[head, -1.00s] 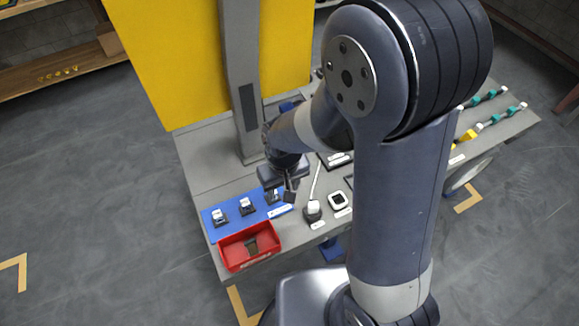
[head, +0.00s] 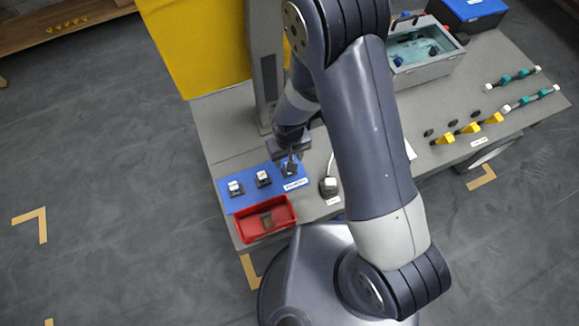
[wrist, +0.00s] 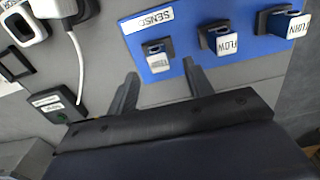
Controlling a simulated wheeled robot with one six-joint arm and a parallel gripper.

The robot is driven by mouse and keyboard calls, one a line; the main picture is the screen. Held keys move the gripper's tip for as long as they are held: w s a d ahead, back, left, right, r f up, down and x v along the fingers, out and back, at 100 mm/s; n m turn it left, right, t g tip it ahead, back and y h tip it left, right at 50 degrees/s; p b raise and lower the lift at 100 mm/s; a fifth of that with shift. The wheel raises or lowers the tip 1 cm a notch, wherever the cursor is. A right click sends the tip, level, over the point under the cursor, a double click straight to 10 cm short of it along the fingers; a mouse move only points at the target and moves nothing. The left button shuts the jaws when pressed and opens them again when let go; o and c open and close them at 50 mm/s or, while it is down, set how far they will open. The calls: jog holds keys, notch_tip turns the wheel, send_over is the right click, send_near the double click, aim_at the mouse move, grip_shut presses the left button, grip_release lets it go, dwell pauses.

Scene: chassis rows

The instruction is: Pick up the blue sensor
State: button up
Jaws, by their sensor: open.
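In the wrist view, the left sensor (wrist: 157,48) is nearest my gripper (wrist: 160,68). Its lettering is hard to read. The middle sensor (wrist: 220,40) reads FLOW, and a right sensor (wrist: 285,22) stands beyond it. My gripper is open and empty, its fingertips either side of the left sensor's near face; contact is not visible. In the head view, my gripper (head: 289,160) is at the mat's right end, partly covering that sensor.
A red bin (head: 290,219) stands just in front of the mat. A white-topped device with a cable (head: 329,187) is right of the mat. A grey post (head: 267,95) and yellow panel (head: 195,50) rise behind. A grey tub (head: 430,68) is at the back right.

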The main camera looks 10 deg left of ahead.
jog(key=shift+d+f+p, duration=0.1)
jog(key=shift+f+p, duration=0.5)
jog(key=shift+f, duration=2)
jog(key=shift+c, duration=0.6)
grip_shut()
jog(key=shift+r, duration=0.1)
